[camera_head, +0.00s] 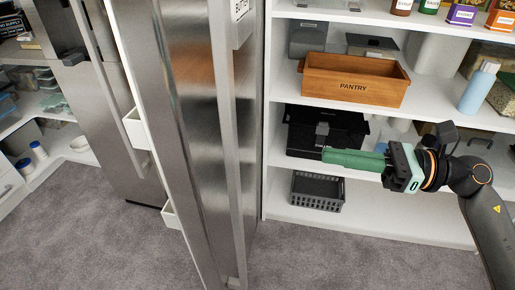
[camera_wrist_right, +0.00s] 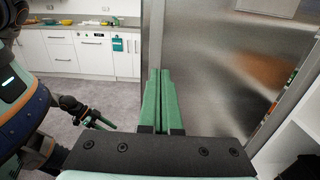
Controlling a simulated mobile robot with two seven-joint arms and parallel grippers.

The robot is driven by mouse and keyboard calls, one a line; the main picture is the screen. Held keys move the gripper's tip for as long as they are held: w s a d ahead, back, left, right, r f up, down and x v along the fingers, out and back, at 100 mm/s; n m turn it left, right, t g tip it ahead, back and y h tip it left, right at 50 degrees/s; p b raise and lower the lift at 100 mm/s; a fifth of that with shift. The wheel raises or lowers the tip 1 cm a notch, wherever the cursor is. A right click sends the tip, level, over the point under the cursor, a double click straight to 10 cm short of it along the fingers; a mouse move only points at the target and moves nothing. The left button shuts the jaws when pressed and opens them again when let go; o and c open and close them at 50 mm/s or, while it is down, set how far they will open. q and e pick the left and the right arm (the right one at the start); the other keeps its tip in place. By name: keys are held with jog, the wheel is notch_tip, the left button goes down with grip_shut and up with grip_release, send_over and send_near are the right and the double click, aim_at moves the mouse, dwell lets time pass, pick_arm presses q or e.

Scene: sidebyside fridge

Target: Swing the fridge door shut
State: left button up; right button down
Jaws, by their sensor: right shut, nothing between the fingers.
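The fridge door (camera_head: 185,130) is a tall stainless steel panel standing open in the head view, seen nearly edge-on, with white bins (camera_head: 138,130) on its left side. The steel surface also fills the right half of the right wrist view (camera_wrist_right: 215,75). My right gripper (camera_head: 326,155) has green fingers, shut and empty, pointing left toward the door with a clear gap in the head view. Its fingers point at the door area in the right wrist view (camera_wrist_right: 160,72). My left gripper (camera_wrist_right: 108,125) shows small at the left of the wrist view; its jaw state is unclear.
White shelves behind my right arm hold a wooden PANTRY crate (camera_head: 355,82), a black bin (camera_head: 325,132), a grey basket (camera_head: 317,190) and a blue bottle (camera_head: 478,88). Grey carpet (camera_head: 330,245) is clear in front. A white counter (camera_wrist_right: 80,55) stands far off.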

pick_arm(q)
jog(key=a+r+p, duration=0.1)
jog(key=p, duration=0.1)
jog(key=s+r+p, duration=0.1)
jog(key=p, duration=0.1)
jog(key=shift+s+a+r, duration=0.1)
jog(key=shift+a+r, duration=0.3)
pick_arm(e)
jog(key=x, duration=1.4)
jog(key=shift+f, duration=0.2)
